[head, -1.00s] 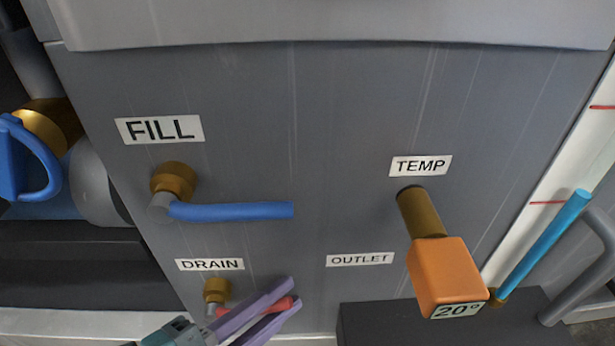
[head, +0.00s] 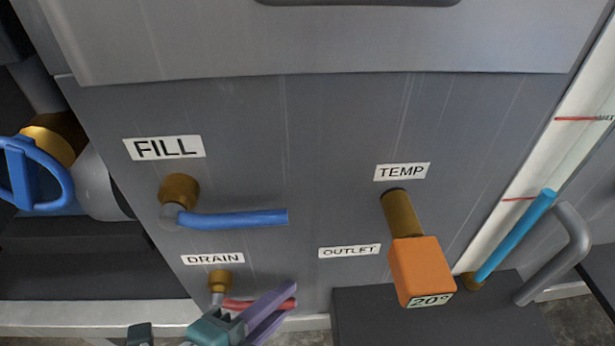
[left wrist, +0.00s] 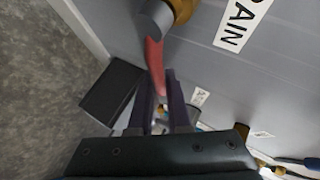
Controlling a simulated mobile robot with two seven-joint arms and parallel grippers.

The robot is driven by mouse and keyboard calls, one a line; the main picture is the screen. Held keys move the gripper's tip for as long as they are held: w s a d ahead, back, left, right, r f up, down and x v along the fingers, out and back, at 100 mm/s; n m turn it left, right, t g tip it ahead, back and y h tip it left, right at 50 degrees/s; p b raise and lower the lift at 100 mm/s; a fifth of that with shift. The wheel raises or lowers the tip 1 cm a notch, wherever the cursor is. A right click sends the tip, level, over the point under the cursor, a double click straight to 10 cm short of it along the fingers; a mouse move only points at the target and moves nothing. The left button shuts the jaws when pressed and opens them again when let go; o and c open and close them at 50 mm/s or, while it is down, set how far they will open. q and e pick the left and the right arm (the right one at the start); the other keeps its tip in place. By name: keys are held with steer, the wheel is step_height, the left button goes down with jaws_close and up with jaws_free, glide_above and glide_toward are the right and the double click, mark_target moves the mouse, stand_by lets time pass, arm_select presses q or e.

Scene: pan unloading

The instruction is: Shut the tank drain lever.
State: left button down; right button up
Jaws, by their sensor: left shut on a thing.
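The drain lever is a red handle (head: 243,304) on a brass valve (head: 220,281) below the DRAIN label (head: 212,259). It lies about level, pointing right from the valve, across the tank front. My left gripper (head: 286,297) has its purple fingers closed on the outer part of the red handle, whose tip shows at the fingers. In the left wrist view the red handle (left wrist: 155,62) runs from its grey hub in between the fingers (left wrist: 160,82). My right gripper is not in view.
Above is the blue FILL lever (head: 235,218), also level. To the right are an orange temperature knob (head: 422,272) reading 20°, a dark box (head: 350,318) below the OUTLET label, and a blue rod (head: 516,236). A blue-handled valve (head: 38,175) stands at left.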

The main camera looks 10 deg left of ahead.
arm_select(q)
steer(key=shift+f, duration=0.1)
steer(key=c, duration=1.2)
jaws_free()
steer(key=shift+o, duration=0.2)
steer(key=p+v, duration=0.5)
steer(key=v, duration=0.5)
steer(key=shift+p, duration=0.35)
